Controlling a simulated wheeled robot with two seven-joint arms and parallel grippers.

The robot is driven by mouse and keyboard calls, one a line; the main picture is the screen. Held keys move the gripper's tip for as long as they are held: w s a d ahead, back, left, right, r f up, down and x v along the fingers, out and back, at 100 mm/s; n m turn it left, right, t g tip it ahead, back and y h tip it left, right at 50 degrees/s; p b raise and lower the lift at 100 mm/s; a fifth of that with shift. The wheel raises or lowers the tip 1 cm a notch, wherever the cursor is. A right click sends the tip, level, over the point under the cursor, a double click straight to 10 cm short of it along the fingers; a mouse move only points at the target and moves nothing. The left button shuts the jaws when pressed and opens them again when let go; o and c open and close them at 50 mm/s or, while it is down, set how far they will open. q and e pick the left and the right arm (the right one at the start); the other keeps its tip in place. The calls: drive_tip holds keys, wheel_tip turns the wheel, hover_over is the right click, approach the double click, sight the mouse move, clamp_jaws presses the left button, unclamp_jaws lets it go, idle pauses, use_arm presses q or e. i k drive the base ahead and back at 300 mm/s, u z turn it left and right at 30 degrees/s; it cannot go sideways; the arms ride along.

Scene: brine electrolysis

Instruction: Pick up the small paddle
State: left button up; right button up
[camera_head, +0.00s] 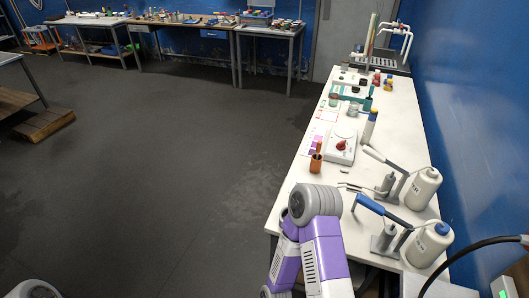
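I cannot pick out a small paddle with certainty. Two small thin grey pieces (351,187) lie or show at the table's left part, just beyond my arm's grey joint; they are too small to identify. Two lever devices stand at the near right of the table, one with a white lever (384,160) and one with a blue lever (370,204). My purple and grey arm rises from the bottom middle, its round joint over the table's left edge. Neither gripper can be made out. A grey part of mine shows at the bottom left corner.
The white table (305,180) runs along the blue wall. It holds two white bottles (424,188), a white device with a red knob (341,144), a brown cup (315,163) and a tall cylinder (369,126). A black cable (470,247) crosses at the lower right. Open floor lies left.

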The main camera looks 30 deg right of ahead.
sight(319, 144)
drive_tip(key=u, duration=0.45)
drive_tip(key=i, duration=2.55)
drive_tip(key=z, duration=4.4)
drive_tip(key=i, duration=0.5)
drive_tip(key=z, duration=0.05)
